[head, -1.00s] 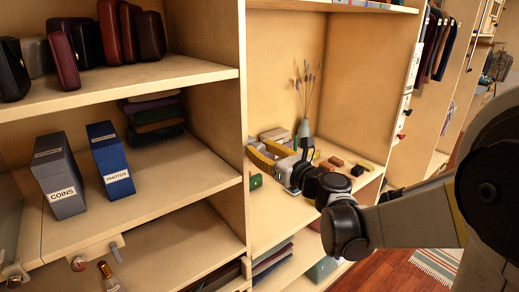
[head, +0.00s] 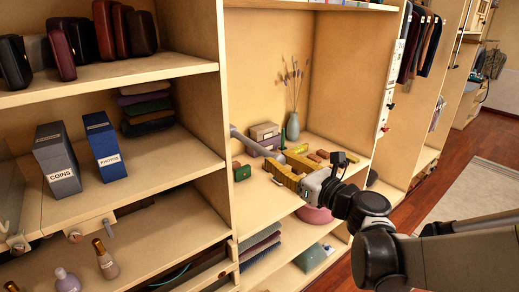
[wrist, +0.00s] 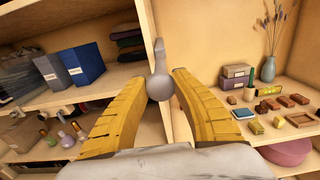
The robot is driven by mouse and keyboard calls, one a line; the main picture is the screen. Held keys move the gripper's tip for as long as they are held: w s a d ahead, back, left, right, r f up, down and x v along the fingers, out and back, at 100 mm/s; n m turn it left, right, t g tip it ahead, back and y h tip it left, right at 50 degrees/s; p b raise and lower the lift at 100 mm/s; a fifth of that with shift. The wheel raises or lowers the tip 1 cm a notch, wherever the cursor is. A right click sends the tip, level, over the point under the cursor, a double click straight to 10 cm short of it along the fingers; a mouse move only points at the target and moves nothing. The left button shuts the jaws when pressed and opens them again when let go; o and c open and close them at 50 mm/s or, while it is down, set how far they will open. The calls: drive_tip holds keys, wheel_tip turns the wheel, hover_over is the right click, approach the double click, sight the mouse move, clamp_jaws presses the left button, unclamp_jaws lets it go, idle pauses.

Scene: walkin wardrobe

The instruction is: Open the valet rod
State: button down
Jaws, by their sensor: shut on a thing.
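The valet rod (head: 247,143) is a grey rod with a rounded end. In the head view it sticks out from the front edge of the upright panel beside the lit shelf bay. My gripper (head: 277,161), with yellow fingers, is at the rod's outer end, in front of the shelf. In the wrist view the rod (wrist: 160,58) points away from me, and its round knob sits between the tips of my gripper (wrist: 161,84). The gripper is shut on the knob. In the head view the fingers hide the knob.
Boxes labelled COINS (head: 56,160) and PHOTOS (head: 105,147) stand on the left shelf. The right shelf holds a vase (head: 293,127), stacked boxes (head: 264,131) and small items. Bottles (head: 104,260) stand lower left. Open floor (head: 480,195) lies to the right.

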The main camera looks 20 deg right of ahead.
drive_tip(key=v, duration=0.9)
drive_tip(key=shift+p, duration=0.45)
drive_tip(key=shift+s+r, duration=0.1)
drive_tip(key=c, duration=1)
unclamp_jaws()
drive_tip(key=shift+s+d, duration=0.1)
drive_tip(key=shift+s, duration=0.05)
drive_tip(key=v, duration=1.2)
